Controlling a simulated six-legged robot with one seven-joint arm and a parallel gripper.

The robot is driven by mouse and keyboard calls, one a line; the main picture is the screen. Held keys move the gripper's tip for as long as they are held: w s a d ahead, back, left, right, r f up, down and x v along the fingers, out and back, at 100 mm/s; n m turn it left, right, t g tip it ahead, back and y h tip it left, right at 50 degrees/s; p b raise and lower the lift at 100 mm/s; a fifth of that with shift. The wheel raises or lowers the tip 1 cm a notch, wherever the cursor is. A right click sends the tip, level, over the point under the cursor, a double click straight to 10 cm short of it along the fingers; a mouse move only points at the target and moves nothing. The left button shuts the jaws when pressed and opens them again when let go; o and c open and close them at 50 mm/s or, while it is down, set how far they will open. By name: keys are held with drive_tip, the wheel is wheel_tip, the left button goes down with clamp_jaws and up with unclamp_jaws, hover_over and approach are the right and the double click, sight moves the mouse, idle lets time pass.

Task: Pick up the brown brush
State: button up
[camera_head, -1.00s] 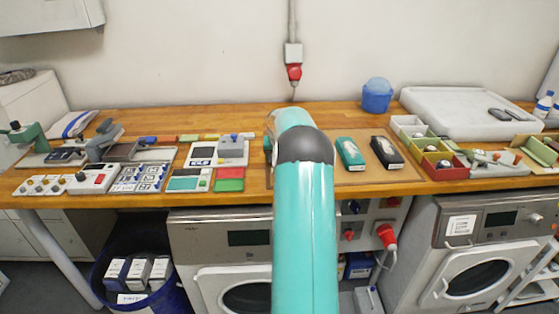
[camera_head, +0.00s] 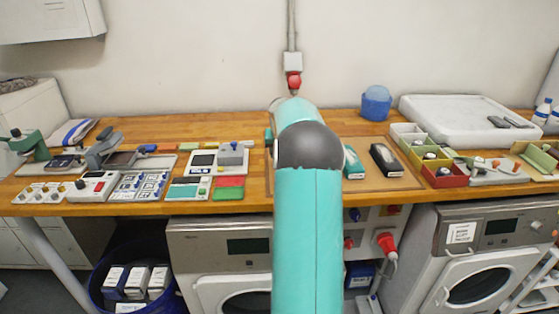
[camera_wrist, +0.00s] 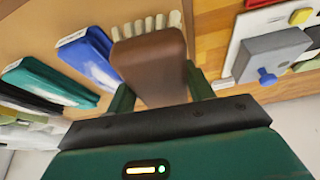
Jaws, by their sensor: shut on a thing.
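The brown brush (camera_wrist: 150,62) shows in the wrist view, with its pale bristles (camera_wrist: 148,23) at the far end. My gripper (camera_wrist: 158,85) is shut on it, with one dark green finger on each side of the brown body. I cannot tell how far the brush is above the board. In the head view my arm hides both the gripper and the brown brush.
Beside it on the brown board (camera_head: 408,183) lie a blue item (camera_wrist: 88,58), a teal item (camera_head: 354,164) and a black one (camera_head: 385,160). A grey device (camera_wrist: 272,55) stands on the other side. Small bins (camera_head: 445,178) are at right.

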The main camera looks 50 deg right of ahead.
drive_tip(key=s+a+r, duration=0.6)
drive_tip(key=s, duration=0.2)
drive_tip(key=shift+s, duration=0.3)
drive_tip(key=shift+o, duration=1.1)
drive_tip(key=shift+c, duration=0.6)
drive_tip(key=shift+w, duration=0.1)
